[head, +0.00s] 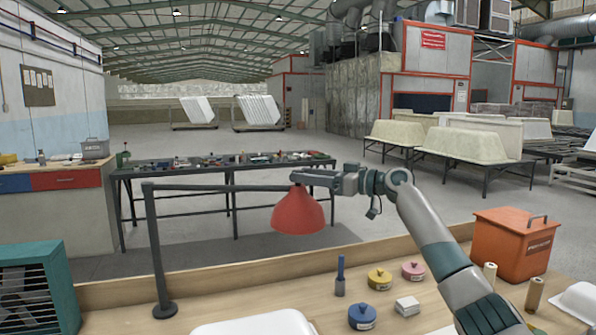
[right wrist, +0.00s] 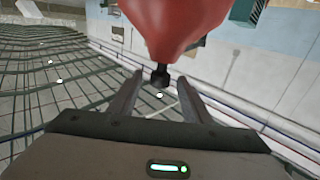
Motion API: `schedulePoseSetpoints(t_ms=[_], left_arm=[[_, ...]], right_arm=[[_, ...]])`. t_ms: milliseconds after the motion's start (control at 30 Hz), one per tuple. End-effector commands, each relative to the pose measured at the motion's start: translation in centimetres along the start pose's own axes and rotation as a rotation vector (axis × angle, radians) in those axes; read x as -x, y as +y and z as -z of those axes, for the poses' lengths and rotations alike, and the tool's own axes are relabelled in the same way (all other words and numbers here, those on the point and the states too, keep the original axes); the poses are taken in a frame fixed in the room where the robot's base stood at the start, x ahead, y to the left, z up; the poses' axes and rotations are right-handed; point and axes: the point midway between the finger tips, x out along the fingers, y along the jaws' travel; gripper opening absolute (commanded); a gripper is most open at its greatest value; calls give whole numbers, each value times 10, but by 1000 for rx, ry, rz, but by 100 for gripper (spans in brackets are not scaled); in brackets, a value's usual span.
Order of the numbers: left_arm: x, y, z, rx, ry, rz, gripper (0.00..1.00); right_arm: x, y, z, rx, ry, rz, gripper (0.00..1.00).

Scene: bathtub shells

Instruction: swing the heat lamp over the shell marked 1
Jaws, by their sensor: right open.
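The heat lamp has a red shade (head: 298,214) hanging from a dark horizontal arm (head: 230,188) on an upright post (head: 157,250) at the left of the bench. My right gripper (head: 307,177) is at the lamp's end of that arm, just above the shade. In the right wrist view its jaws (right wrist: 160,82) are open, with a black knob (right wrist: 160,76) of the lamp at or between the fingertips; contact cannot be told. A white shell (head: 255,325) is cut off at the bottom edge, and another white piece (head: 579,302) lies at right. No number 1 is readable. My left gripper is not shown.
On the wooden bench (head: 230,270) stand a blue tin (head: 362,316), a yellow tin (head: 379,279), a pink tin (head: 413,271), a grey bottle (head: 340,280) and an orange box (head: 513,245). A teal crate (head: 38,290) is at left.

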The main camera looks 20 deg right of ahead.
Motion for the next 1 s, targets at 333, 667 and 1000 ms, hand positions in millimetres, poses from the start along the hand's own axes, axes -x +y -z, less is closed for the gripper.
schedulePoseSetpoints(t_ms=[333, 667, 1000], left_arm=[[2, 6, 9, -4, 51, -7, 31], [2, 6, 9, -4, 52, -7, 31], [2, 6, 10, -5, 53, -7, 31]], right_arm=[[-27, 0, 0, 1, 0, 0, 44], [-28, 0, 0, 1, 0, 0, 32], [-28, -1, 0, 0, 0, -1, 0]])
